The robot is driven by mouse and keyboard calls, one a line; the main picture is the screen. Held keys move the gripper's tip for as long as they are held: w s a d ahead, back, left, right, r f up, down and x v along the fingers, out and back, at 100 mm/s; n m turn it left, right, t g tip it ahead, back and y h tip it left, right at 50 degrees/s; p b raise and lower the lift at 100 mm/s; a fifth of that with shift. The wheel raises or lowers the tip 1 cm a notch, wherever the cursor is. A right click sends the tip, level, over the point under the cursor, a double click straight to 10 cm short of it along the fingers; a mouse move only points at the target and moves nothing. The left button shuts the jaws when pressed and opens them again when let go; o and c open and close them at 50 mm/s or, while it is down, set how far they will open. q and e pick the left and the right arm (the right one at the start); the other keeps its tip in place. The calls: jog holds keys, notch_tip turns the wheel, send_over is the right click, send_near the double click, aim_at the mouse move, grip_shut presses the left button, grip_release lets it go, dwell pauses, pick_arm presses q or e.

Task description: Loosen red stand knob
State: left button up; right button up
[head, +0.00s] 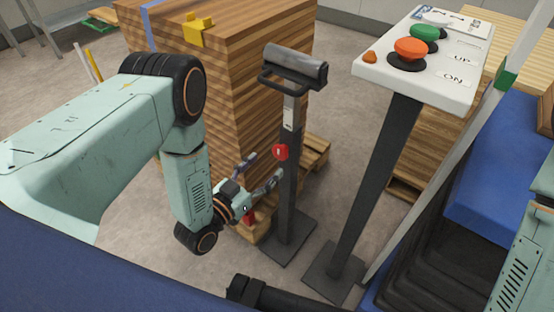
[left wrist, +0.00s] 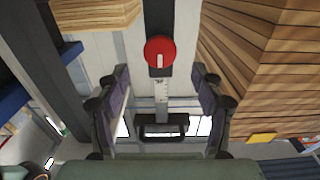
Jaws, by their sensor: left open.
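The red stand knob (head: 280,152) is a round red disc on the dark upright post of the roller stand (head: 288,190). In the left wrist view the knob (left wrist: 160,51) shows a white mark and lies centred between my fingers, just beyond their tips. My left gripper (head: 264,168) is open and empty, its two fingers spread on the near left side of the post. It also shows in the left wrist view (left wrist: 160,78), with a finger on each side. I see no contact with the knob. My right gripper is not in view.
A stack of wooden boards (head: 210,60) with a yellow clamp (head: 198,29) stands behind the stand. A control panel (head: 420,60) with green and orange buttons is on a post to the right. The stand's flat base (head: 287,245) is on the floor.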

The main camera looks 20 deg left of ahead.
aim_at(279, 154)
pick_arm(q)
jog(key=b+x, duration=0.1)
jog(key=x, duration=0.3)
jog(key=shift+w+f, duration=0.15)
jog(key=shift+f, duration=0.05)
jog(key=shift+w+d+r, duration=0.1)
jog(key=shift+w+d, duration=0.2)
jog(key=shift+w, duration=0.35)
jog(key=shift+c, duration=0.3)
jog(key=c, duration=1.1)
